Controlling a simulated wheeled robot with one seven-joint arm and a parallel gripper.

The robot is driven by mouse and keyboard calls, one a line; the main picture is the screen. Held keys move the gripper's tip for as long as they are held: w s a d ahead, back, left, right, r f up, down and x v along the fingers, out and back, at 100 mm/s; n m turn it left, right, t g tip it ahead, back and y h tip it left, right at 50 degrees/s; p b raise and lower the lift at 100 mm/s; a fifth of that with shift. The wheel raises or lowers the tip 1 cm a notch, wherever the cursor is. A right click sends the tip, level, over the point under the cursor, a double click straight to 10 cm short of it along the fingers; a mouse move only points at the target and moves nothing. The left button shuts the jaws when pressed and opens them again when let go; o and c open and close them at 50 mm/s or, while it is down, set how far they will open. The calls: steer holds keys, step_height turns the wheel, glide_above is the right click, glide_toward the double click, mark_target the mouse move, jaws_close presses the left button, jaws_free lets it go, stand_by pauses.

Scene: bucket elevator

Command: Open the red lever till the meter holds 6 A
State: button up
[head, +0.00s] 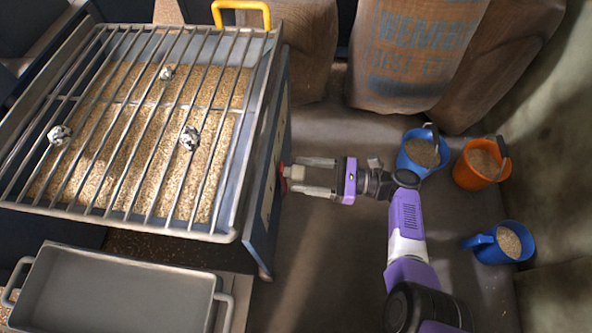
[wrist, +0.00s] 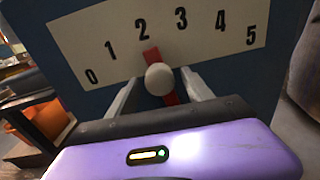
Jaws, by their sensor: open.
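The red lever (wrist: 151,57) stands on a dark panel in front of a pale scale plate (wrist: 105,52) marked 0 to 5. A pale round knob (wrist: 159,79) sits on the lever; in the head view the knob (head: 297,173) shows at the side of the grated hopper. My gripper (head: 299,175) is open, with one finger on each side of the knob. In the wrist view the fingers also flank it, and I cannot tell whether either touches. No meter with an ampere reading is visible.
The grated hopper (head: 243,130) holds grain, with several pale lumps on the bars. A grey tray (head: 120,262) stands before it. Blue (head: 412,165) and orange (head: 467,177) scoops and another blue scoop (head: 490,248) stand right of my arm. Sacks (head: 405,75) stand behind.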

steer(key=shift+s+d, duration=0.15)
steer(key=shift+d, duration=1.15)
steer(key=shift+s+d, duration=0.1)
steer(key=shift+d, duration=1.15)
